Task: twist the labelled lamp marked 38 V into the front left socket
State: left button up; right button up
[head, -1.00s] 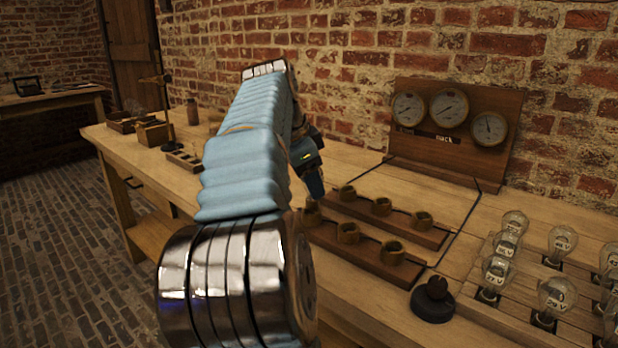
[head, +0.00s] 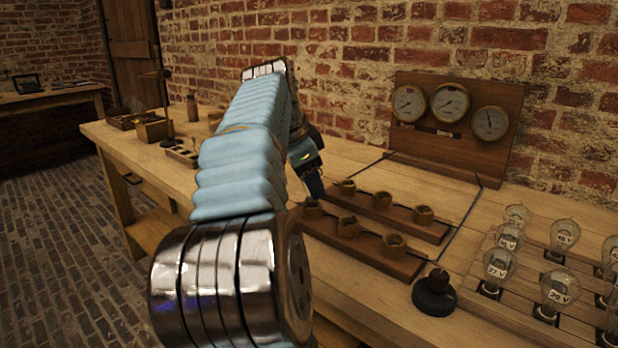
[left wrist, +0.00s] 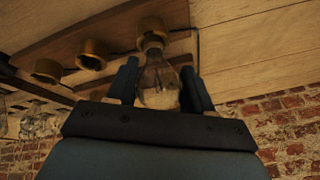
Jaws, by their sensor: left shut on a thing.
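My left gripper (left wrist: 160,90) is shut on a clear glass lamp (left wrist: 158,78), with one finger on each side of the bulb. No label on it can be read. In the left wrist view the lamp's base end is at the brass socket (left wrist: 150,27) at the end of a row; I cannot tell whether it sits inside. The front wooden strip also holds a middle socket (head: 348,228) and a right socket (head: 393,246). My right gripper is not in view.
A second strip of brass sockets (head: 382,200) lies behind the front one. A black knob (head: 434,294) stands at the right front. Several labelled lamps (head: 498,265) stand in a rack at the right. A gauge board (head: 455,145) stands against the brick wall.

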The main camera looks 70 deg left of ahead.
pick_arm(q)
jog(key=shift+f, duration=0.45)
dwell(0.5)
jog(key=shift+r+m, duration=0.15)
jog(key=shift+m, duration=0.35)
jog(key=m+h+p, duration=0.2)
jog(key=m+p, duration=0.1)
jog(key=m, duration=0.1)
jog(key=shift+a+t, duration=0.1)
jog(key=shift+t, duration=0.3)
jog(key=shift+m+h, duration=0.4)
jog(key=shift+m, duration=0.3)
jog(key=shift+w+a+m+h, duration=0.15)
jog(key=shift+m+h, duration=0.35)
jog(key=shift+m, duration=0.6)
jog(key=m, duration=0.2)
jog(key=m+h, duration=0.1)
jog(key=m, duration=0.1)
jog(key=shift+g+h, duration=0.3)
jog(key=shift+g, duration=0.1)
